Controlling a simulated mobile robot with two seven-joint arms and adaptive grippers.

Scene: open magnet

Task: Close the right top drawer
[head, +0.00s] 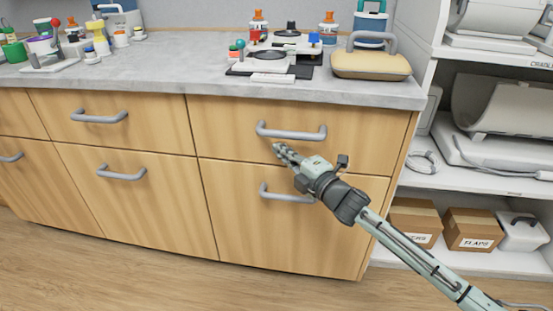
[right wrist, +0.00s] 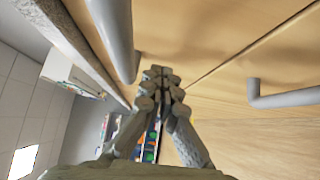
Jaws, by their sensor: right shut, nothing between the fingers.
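The right top drawer (head: 350,125) has a light wood front and a grey bar handle (head: 291,134). In the head view its front looks about level with the fronts around it, and no open gap or inside shows. My right gripper (head: 279,148) is shut and empty, just below the left part of that handle, in front of the drawer's lower part. In the right wrist view the shut fingers (right wrist: 160,75) point along the wood front beside the handle bar (right wrist: 115,40). I cannot tell if the fingertips touch the wood. My left gripper is out of view.
The lower right drawer (head: 310,240) has its own handle (head: 285,194) close under my wrist. The grey countertop (head: 150,88) overhangs above, with a tan case (head: 370,66) and several lab items. White shelves (head: 480,185) with boxes stand at right. The floor in front is clear.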

